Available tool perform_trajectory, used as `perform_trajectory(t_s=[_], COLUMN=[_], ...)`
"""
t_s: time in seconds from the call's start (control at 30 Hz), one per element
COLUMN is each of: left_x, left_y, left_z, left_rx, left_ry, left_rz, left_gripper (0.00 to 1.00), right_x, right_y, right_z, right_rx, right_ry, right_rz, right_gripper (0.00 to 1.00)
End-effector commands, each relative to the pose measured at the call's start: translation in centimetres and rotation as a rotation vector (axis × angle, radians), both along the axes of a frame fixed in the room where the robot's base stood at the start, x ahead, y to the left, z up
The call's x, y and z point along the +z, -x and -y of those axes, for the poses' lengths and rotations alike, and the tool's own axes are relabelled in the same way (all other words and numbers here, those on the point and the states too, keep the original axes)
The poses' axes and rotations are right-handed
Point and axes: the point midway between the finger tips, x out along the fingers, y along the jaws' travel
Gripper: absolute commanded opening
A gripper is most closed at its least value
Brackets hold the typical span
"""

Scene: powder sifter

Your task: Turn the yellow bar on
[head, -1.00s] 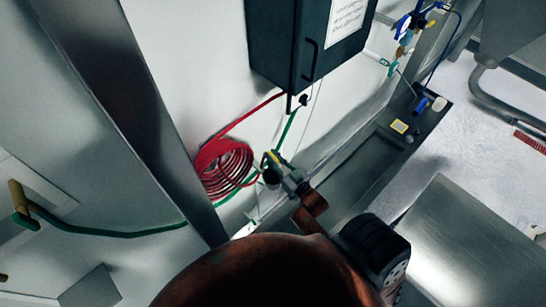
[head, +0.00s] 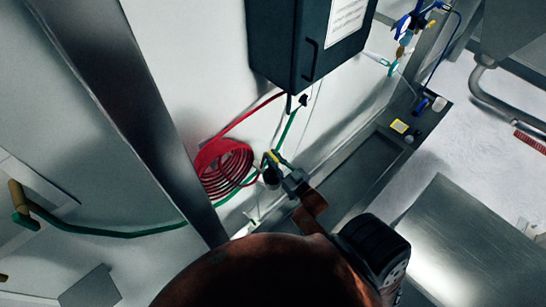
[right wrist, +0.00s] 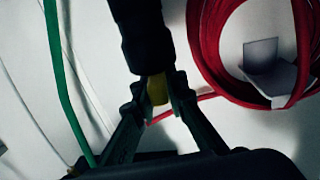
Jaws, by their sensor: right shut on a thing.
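The yellow bar (head: 271,157) is a small yellow piece on a dark fitting in the line by the wall, just right of the red coiled hose. My right gripper (head: 280,168) reaches it from the lower right in the head view. In the right wrist view, the yellow bar (right wrist: 157,90) sticks out below a black cylindrical part. The two fingers of my right gripper (right wrist: 160,84) are closed on it from both sides and partly cover it. My left gripper is not in view.
The red coiled hose (head: 222,170) hangs on the wall close beside the gripper. A green hose (head: 288,130) runs up to a dark wall cabinet (head: 290,45). A metal post (head: 120,110) stands to the left. A steel table (head: 450,240) is at the lower right.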

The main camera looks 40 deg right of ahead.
Motion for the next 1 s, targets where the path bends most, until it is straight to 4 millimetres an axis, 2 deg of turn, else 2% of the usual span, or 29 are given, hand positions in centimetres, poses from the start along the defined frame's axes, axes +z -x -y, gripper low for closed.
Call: perform_trajectory(t_s=[0.9,0.93,1.0], left_x=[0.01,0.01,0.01], left_y=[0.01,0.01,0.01], left_z=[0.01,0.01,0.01], left_rx=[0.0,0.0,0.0], left_ry=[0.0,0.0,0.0], left_rz=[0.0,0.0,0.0], left_gripper=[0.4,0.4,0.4], right_x=[0.18,0.18,0.16], right_y=[-0.04,-0.04,-0.04], right_z=[-0.02,-0.02,-0.02], right_rx=[0.0,0.0,0.0], right_ry=[0.0,0.0,0.0], right_rz=[0.004,0.004,0.003], right_gripper=[0.0,0.12,0.17])
